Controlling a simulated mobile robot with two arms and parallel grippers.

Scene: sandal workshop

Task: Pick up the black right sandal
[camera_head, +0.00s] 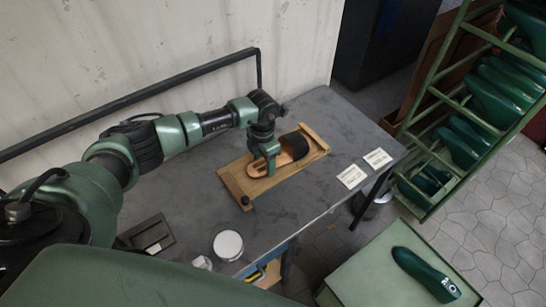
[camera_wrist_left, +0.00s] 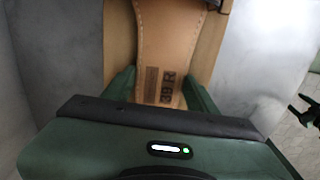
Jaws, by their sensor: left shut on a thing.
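The black right sandal (camera_head: 294,147) lies on a wooden board (camera_head: 237,186) on the grey table. It has a tan footbed and a wide black strap. In the left wrist view its footbed (camera_wrist_left: 165,45) shows stitching and a stamp that ends in "R". My left gripper (camera_head: 265,161) reaches down onto the heel end of the sandal. In the left wrist view my left gripper (camera_wrist_left: 162,92) has one green finger on each side of the heel and is shut on the sandal. The sandal appears to rest on the board still.
Two white cards (camera_head: 352,176) lie on the table right of the board. A round white-topped tin (camera_head: 228,244) and a dark tray (camera_head: 147,238) are near the front edge. A green rack (camera_head: 440,110) holds several green lasts. Another green last (camera_head: 425,274) lies on a low green surface.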

